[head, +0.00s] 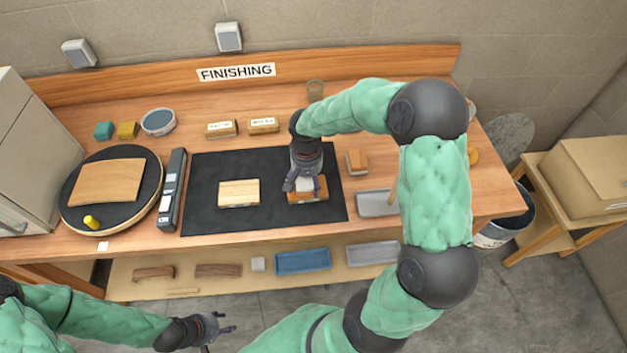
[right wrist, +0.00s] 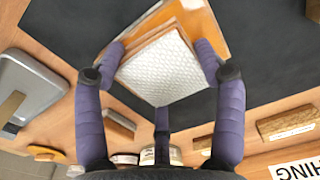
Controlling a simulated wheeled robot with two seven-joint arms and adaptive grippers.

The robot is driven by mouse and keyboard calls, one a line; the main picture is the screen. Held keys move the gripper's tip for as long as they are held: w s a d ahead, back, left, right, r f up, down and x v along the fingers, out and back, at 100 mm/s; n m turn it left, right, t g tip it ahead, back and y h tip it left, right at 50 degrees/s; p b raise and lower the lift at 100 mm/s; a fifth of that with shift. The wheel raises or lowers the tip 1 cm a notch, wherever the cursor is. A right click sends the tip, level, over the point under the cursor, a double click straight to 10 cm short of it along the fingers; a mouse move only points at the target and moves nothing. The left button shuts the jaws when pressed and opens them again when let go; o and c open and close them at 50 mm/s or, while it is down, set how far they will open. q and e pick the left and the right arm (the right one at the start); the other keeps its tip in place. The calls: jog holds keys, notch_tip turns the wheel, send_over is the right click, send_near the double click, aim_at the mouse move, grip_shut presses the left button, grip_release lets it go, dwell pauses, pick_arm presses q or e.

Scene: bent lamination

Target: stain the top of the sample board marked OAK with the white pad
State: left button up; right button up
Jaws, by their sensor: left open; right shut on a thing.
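My right gripper (head: 304,184) is shut on the white pad (head: 306,185), over the black mat. In the right wrist view the textured white pad (right wrist: 163,70) sits between the purple fingers, with a brown edge showing. Under it is an orange-brown board (head: 318,194), which also shows in the right wrist view (right wrist: 206,24); the pad covers part of its top. I cannot tell whether pad and board touch. A pale board (head: 238,192) lies to the left on the mat. I can read no OAK mark on either. My left gripper (head: 216,328) is open and empty in front of the bench.
The black mat (head: 208,170) has bare room around the boards. A brown block (head: 357,162) and a grey tray (head: 375,204) lie to its right. A long dark box (head: 172,190) and a round turntable (head: 75,200) stand left. Two labelled blocks (head: 221,129) lie behind.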

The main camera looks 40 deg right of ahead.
aim_at(321, 185)
jog(key=shift+w+a, duration=0.3)
jog(key=shift+a, duration=0.35)
jog(key=shift+w+a, duration=0.35)
jog(key=shift+a, duration=0.25)
jog(key=shift+w+a, duration=0.3)
jog(key=shift+a, duration=0.35)
jog(key=shift+s+d+f, duration=0.1)
jog(key=shift+s+d, duration=0.55)
jog(key=shift+d, duration=0.55)
jog(key=shift+s+d+r, duration=0.1)
jog(key=shift+s+d, duration=0.55)
jog(key=shift+d, duration=0.6)
jog(key=shift+s+d+f, duration=0.1)
jog(key=shift+s+d, duration=0.55)
jog(key=shift+d, duration=0.55)
jog(key=shift+w+a+b, duration=0.15)
jog(key=shift+w+a, duration=0.5)
jog(key=shift+a, duration=0.55)
jog(key=shift+w+a+b, duration=0.1)
jog(key=shift+w+a, duration=0.55)
jog(key=shift+a, duration=0.6)
jog(key=shift+w+a+b, duration=0.15)
jog(key=shift+w+a, duration=0.5)
jog(key=shift+a, duration=0.55)
jog(key=shift+r, duration=0.2)
jog(key=shift+r+p, duration=2.05)
jog(key=shift+r, duration=0.9)
notch_tip(321, 185, up, 3)
jog(key=shift+r+p, duration=0.1)
jog(key=shift+p, duration=0.95)
